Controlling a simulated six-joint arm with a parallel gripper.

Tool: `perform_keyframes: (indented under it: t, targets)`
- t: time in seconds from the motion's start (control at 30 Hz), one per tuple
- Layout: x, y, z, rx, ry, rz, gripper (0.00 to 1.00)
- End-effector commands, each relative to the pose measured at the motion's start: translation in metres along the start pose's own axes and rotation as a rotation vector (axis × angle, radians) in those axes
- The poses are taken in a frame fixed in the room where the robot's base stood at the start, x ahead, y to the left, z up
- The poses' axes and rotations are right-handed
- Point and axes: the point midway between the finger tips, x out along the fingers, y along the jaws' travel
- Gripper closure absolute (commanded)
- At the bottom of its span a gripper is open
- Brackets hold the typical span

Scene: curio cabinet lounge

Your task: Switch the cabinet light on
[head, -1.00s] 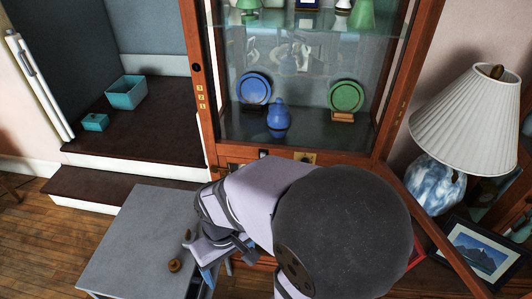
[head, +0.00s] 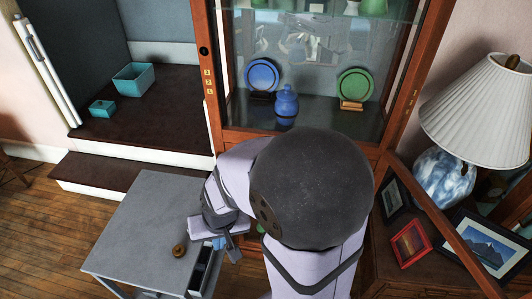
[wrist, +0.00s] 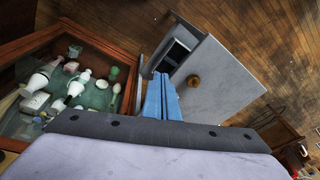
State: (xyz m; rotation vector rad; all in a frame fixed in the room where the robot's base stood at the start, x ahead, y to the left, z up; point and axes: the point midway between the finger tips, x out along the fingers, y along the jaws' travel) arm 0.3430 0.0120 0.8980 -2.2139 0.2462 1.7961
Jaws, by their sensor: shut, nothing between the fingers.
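The wooden cabinet (head: 201,95) with glass panes stands behind my arm in the head view. Its left post carries a round black fitting (head: 203,51) and a column of small yellow plates (head: 209,82). I cannot tell which part is the light switch, nor whether the light is on. My arm hides the cabinet's lower front. My gripper (head: 220,243) is low in front of the cabinet, by the grey table's right side. In the wrist view its blue fingers (wrist: 163,98) are shut and empty, and the cabinet (wrist: 105,55) is to their left.
A lamp (head: 475,110) and picture frames (head: 410,243) stand at right. Blue and green plates (head: 262,75) are inside the cabinet.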

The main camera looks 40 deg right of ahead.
Motion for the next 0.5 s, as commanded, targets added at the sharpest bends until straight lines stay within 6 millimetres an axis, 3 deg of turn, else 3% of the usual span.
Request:
perform_keyframes:
  t: [0.03, 0.27, 0.5]
  targets:
    - [0.014, -0.003, -0.008, 0.066, 0.034, -0.013, 1.0]
    - [0.053, -0.006, -0.058, 0.419, 0.242, -0.089, 1.0]
    - [0.08, 0.013, -0.105, 0.774, 0.476, -0.168, 1.0]
